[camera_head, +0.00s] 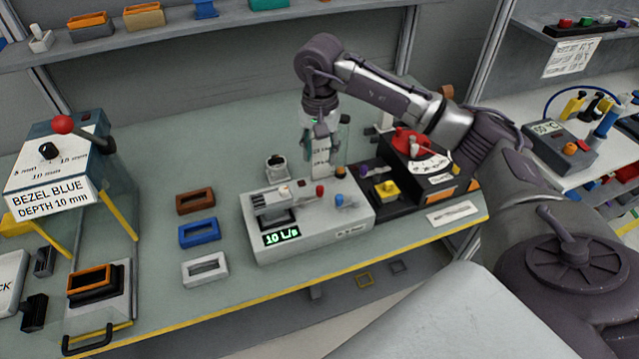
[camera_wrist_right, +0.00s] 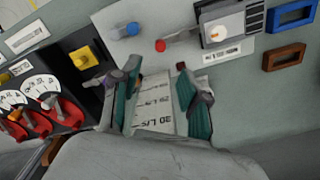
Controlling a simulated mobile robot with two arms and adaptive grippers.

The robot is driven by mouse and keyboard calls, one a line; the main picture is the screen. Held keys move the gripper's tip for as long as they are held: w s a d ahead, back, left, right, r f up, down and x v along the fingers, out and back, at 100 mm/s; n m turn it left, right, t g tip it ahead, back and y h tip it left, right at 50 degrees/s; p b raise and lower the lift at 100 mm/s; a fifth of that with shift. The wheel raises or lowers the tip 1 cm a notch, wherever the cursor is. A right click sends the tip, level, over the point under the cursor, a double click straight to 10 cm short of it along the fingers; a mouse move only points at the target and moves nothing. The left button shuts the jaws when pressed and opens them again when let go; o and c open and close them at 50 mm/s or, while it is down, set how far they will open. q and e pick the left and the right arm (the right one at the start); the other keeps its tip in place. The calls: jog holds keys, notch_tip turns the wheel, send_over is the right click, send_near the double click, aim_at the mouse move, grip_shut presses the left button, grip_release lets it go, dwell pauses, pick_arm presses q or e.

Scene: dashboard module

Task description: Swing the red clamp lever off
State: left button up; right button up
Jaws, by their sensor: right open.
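The red-tipped clamp lever (camera_head: 320,191) sits on top of the grey module (camera_head: 350,219), right of its clamped white block. It also shows in the right wrist view as a red knob (camera_wrist_right: 160,46) on a thin arm reaching toward the block. A blue-tipped lever (camera_head: 339,200) is beside it. My right gripper (camera_head: 325,148) points down behind the module, apart from the lever. In the right wrist view its fingers (camera_wrist_right: 157,68) are spread, with a white scale strip (camera_wrist_right: 152,103) marked in L/s showing between them. I cannot tell whether they touch the strip. My left gripper is out of view.
A blue bezel press (camera_head: 60,160) is at far left.

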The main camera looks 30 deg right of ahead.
aim_at(320, 188)
notch_tip(320, 188, down, 10)
jog(key=p, duration=0.3)
jog(key=shift+r, duration=0.15)
jog(key=shift+f, duration=0.75)
grip_shut()
